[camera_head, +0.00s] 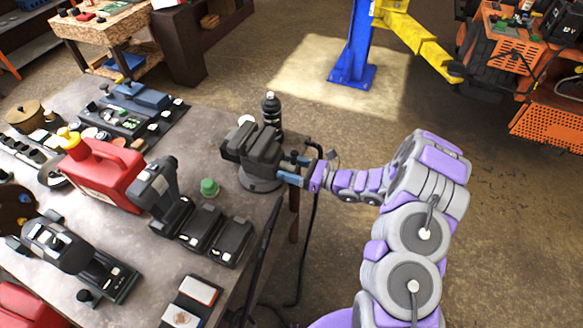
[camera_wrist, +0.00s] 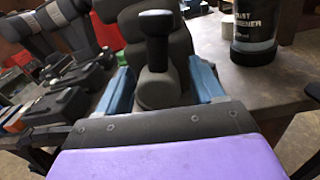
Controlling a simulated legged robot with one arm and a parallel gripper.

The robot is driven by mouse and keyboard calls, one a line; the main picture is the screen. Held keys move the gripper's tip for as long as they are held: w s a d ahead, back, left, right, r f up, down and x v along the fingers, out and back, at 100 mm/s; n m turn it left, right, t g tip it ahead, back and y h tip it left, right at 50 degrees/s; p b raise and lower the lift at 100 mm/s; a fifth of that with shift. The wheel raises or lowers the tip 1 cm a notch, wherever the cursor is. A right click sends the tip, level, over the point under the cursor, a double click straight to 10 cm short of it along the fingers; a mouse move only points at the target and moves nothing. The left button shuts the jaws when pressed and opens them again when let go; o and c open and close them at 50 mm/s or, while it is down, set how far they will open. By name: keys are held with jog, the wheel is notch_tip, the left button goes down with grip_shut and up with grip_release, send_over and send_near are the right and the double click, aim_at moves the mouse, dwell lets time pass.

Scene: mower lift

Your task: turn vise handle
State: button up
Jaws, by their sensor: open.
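The dark grey vise (camera_head: 256,150) stands at the right edge of the grey workbench (camera_head: 245,218). In the wrist view its body (camera_wrist: 185,45) rises behind its handle. The vise handle (camera_wrist: 156,42) is an upright black bar with a wide knob on top, set in a rounded grey hub. My gripper (camera_head: 290,170) is at the handle side of the vise. In the wrist view its blue fingers (camera_wrist: 163,78) are spread, one on each side of the hub and lower handle. Whether either finger touches cannot be told. The handle is hard to make out in the head view.
A dark bottle (camera_head: 271,113) stands just behind the vise and shows at the right in the wrist view (camera_wrist: 256,30). A red fuel can (camera_head: 105,172), a green-capped item (camera_head: 209,187) and several tools crowd the bench. Open floor lies to the right.

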jog(key=shift+a, duration=0.1)
jog(key=shift+c, duration=0.4)
jog(key=shift+d, duration=0.35)
jog(key=c, duration=1)
jog(key=shift+o, duration=0.2)
jog(key=shift+r+m+p, duration=0.2)
jog(key=shift+m+p, duration=0.3)
jog(key=shift+p, duration=0.1)
jog(key=shift+f+m+p, duration=0.2)
jog(key=shift+m+p, duration=0.25)
jog(key=shift+m, duration=0.25)
jog(key=o, duration=0.8)
jog(key=shift+w+a+f, duration=0.1)
jog(key=shift+o, duration=1.2)
